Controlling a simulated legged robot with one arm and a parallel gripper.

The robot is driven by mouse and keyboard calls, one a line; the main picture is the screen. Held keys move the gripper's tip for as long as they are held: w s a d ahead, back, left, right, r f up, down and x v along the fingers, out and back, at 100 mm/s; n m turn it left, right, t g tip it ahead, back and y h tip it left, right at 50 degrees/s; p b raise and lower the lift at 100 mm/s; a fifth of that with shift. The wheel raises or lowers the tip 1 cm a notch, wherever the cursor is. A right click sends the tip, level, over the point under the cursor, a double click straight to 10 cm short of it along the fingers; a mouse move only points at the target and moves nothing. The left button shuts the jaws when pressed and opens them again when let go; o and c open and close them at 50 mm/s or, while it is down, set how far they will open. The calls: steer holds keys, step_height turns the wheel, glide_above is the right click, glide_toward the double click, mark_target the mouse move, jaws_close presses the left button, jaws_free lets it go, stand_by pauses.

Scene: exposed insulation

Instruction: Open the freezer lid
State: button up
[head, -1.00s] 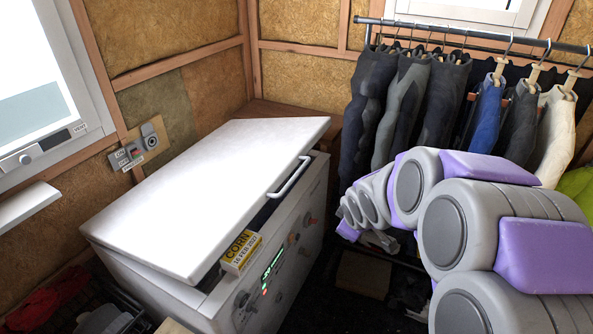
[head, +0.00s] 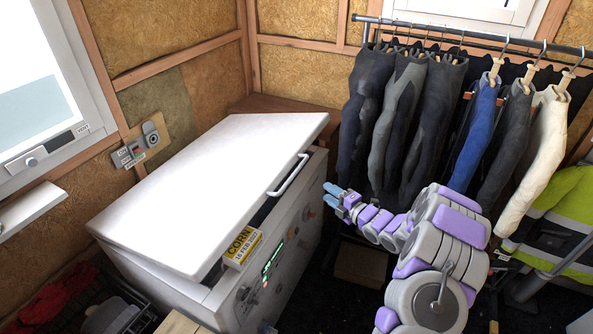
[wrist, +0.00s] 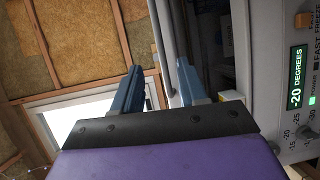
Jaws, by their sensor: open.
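The white chest freezer (head: 170,292) stands against the wall in the head view. Its lid (head: 215,180) is slightly raised, with a dark gap under the front edge. A light handle (head: 289,176) sits on that edge. A yellow and white box marked CORN (head: 242,248) is in the gap. My gripper (head: 331,193) is open and empty, right of the handle and apart from it. In the wrist view its blue fingers (wrist: 157,68) are spread beside the freezer front, with the lit -20 degrees panel (wrist: 296,75) at right.
Clothes hang from a rail (head: 480,37) behind and right of my arm. A window (head: 50,85) and a small wall-mounted switch panel (head: 140,147) are at left. Baskets (head: 110,315) stand on the floor at the front left. A hi-vis jacket (head: 565,215) hangs at right.

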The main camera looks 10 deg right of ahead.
mark_target(296, 170)
steer(key=shift+n, duration=0.3)
steer(key=shift+a+b+x, duration=0.2)
steer(key=shift+b+x, duration=0.4)
steer(key=shift+x, duration=3.7)
steer(key=shift+a+b+x, duration=0.15)
steer(key=shift+b+x, duration=0.4)
steer(key=shift+x, duration=3.7)
steer(key=shift+s+r, duration=0.15)
jaws_close()
